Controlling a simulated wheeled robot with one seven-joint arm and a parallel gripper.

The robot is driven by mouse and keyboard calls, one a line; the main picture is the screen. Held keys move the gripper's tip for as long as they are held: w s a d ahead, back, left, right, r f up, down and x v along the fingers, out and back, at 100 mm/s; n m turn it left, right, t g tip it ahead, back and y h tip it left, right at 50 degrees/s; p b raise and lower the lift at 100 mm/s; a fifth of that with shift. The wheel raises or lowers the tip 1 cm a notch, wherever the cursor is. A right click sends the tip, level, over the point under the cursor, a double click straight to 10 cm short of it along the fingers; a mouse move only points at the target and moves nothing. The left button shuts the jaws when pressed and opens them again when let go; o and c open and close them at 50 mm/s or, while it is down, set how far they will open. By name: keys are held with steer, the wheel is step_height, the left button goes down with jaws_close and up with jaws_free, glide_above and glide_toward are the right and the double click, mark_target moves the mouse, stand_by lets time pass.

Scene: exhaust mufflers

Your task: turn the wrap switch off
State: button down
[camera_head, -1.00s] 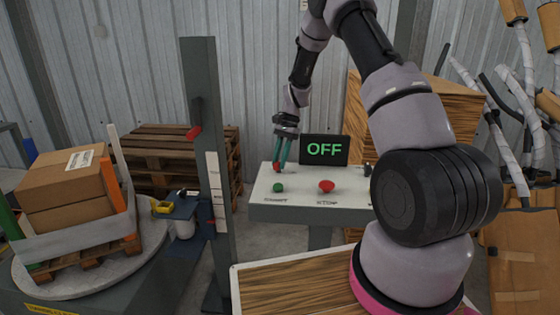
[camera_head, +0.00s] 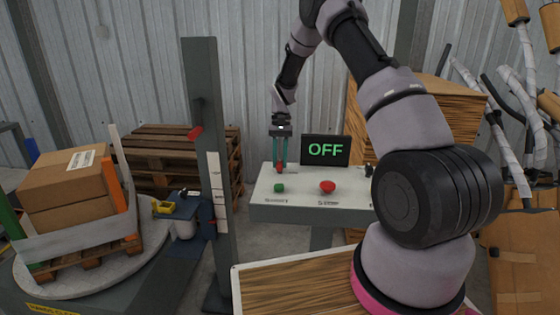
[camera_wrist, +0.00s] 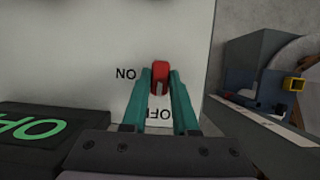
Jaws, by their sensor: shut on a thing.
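The wrap switch is a red lever (camera_wrist: 160,76) on the pale control panel (camera_head: 340,199), with the printed words ON and OFF beside it in the wrist view. My gripper (camera_wrist: 160,82) has its two teal fingers on either side of the red lever and is shut on it. In the head view my gripper (camera_head: 280,165) points straight down at the panel's back left, and the red lever (camera_head: 279,170) shows small between the fingertips.
A green button (camera_head: 279,188) and a red mushroom button (camera_head: 327,187) stand on the panel's front. A grey post (camera_head: 207,130) rises left of the panel. Boxes (camera_head: 65,180) sit on a pallet on the round turntable (camera_head: 85,265). Wooden pallets (camera_head: 170,155) are stacked behind.

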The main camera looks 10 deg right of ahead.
stand_by(0.4)
steer(key=c, duration=0.7)
jaws_free()
steer(key=v, duration=1.1)
